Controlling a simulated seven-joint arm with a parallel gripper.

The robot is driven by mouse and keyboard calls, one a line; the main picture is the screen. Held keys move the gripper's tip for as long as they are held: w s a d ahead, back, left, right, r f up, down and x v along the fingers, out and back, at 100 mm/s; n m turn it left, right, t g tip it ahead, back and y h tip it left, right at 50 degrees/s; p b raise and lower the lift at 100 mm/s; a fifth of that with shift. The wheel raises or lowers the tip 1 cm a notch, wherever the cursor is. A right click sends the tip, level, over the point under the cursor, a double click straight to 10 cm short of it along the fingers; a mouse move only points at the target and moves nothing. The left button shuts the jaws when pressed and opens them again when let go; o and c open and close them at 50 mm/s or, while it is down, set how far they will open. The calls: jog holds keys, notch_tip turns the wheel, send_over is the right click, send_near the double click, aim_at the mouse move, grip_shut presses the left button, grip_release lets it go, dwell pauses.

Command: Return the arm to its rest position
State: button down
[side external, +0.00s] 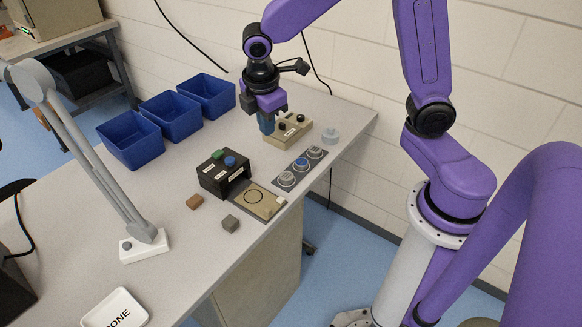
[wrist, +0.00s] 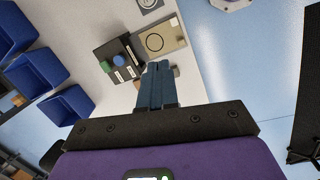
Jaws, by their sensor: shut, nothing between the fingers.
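My purple arm reaches over the table, and my gripper (side external: 267,128) points down beside the beige control box (side external: 290,132) with black buttons. Its blue fingers are closed together with nothing between them. Whether the fingertips touch the box or the table, I cannot tell. In the wrist view the shut fingers (wrist: 157,68) lie in front of the black press box (wrist: 122,62) and its beige plate (wrist: 165,40). The black press box (side external: 222,178) has a green and a blue button on top.
Three blue bins (side external: 171,115) line the back left. A dark strip (side external: 301,168) with several round pieces and a clear disc (side external: 330,135) lie right of the gripper. A brown block (side external: 194,202), grey block (side external: 230,223), lamp (side external: 92,150) and white DONE tray (side external: 115,309) occupy the front.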

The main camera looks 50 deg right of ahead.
jog(key=s+d+r+m+g+y, duration=0.1)
jog(key=s+r+m+y, duration=0.1)
jog(key=s, duration=2.1)
jog(key=shift+s+r, duration=0.25)
jog(key=shift+r, duration=0.05)
